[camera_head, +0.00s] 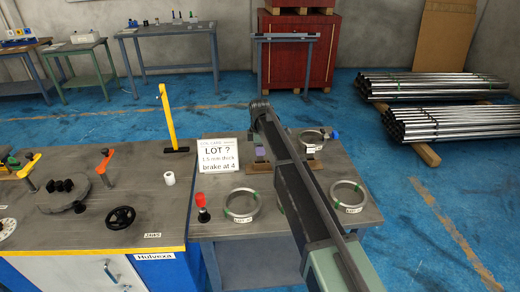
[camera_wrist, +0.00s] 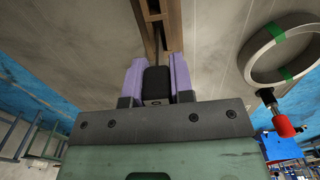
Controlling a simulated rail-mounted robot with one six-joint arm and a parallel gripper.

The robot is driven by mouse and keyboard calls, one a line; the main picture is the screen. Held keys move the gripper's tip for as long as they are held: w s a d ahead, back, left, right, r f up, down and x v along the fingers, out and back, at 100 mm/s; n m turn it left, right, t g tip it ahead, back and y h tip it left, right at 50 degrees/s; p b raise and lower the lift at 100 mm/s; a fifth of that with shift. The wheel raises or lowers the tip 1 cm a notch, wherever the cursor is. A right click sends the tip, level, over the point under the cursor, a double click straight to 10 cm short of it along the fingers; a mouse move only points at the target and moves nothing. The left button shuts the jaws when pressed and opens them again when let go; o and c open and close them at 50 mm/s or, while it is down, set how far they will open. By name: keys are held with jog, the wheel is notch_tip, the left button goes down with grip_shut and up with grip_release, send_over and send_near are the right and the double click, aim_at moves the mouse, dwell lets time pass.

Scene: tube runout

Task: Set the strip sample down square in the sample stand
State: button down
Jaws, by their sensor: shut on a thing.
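My gripper (camera_wrist: 154,78) shows its two purple fingers in the wrist view, with a dark block between them. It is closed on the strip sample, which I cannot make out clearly. A brown stand (camera_wrist: 149,28) with two rails and a dark gap between them lies just beyond the fingertips, lined up with the middle of the gripper. In the head view the brown stand (camera_head: 258,168) shows beside my arm, with purple finger parts just above it. My arm hides most of the stand and the grasp. Whether the strip touches the stand cannot be told.
Metal rings with green marks lie on the bench, one left (camera_head: 241,205) and one right (camera_head: 347,197) of my arm; another (camera_head: 312,137) lies farther back. A red-topped tool (camera_head: 202,206) stands at the left, near a white sign (camera_head: 219,155).

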aim_at(260, 162)
jog(key=shift+f+b, duration=1.4)
jog(key=shift+f, duration=0.15)
jog(key=c, duration=0.9)
grip_release()
jog(key=shift+r, duration=0.15)
notch_tip(260, 162, up, 11)
jog(key=p, duration=1.1)
jog(key=shift+m, duration=0.3)
jog(key=shift+s+m, duration=0.3)
jog(key=shift+m, duration=0.7)
jog(key=s+d+m, duration=0.5)
jog(key=s+d, duration=0.3)
jog(key=s, duration=0.4)
jog(key=s+d+m, duration=0.6)
jog(key=s+d, duration=0.1)
jog(key=s, duration=0.5)
jog(key=s+d+m, duration=0.6)
jog(key=s+d, duration=0.2)
jog(key=s, duration=0.4)
jog(key=shift+s+d, duration=0.2)
jog(key=shift+d, duration=0.15)
